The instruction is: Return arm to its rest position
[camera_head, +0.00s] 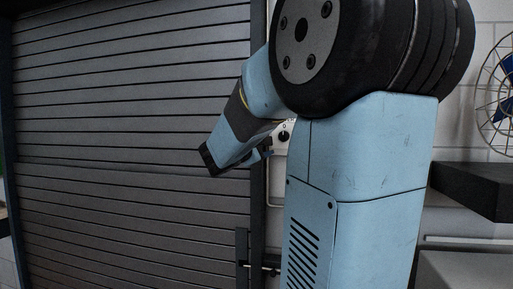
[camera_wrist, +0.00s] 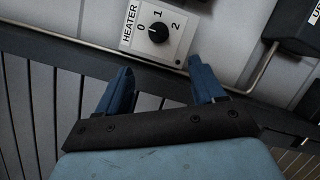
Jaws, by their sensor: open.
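My arm (camera_head: 365,150) rises in light blue and black at the right of the head view and bends left at a black joint. My gripper (camera_wrist: 161,68) shows two blue fingers spread apart in the wrist view, with nothing between them. In the head view its fingers are small and partly hidden beside the wrist link. A white heater panel (camera_wrist: 184,24) with a black knob (camera_wrist: 158,32) and marks 0, 1 and 2 lies just beyond the fingertips in the wrist view. I cannot tell whether the fingers touch it.
A grey slatted shutter (camera_head: 120,110) fills the left of the head view. A dark shelf (camera_head: 475,185) and a wire-caged fan (camera_head: 500,90) are at the right. A dark box (camera_wrist: 296,25) with a bent pipe (camera_wrist: 262,68) sits right of the panel in the wrist view.

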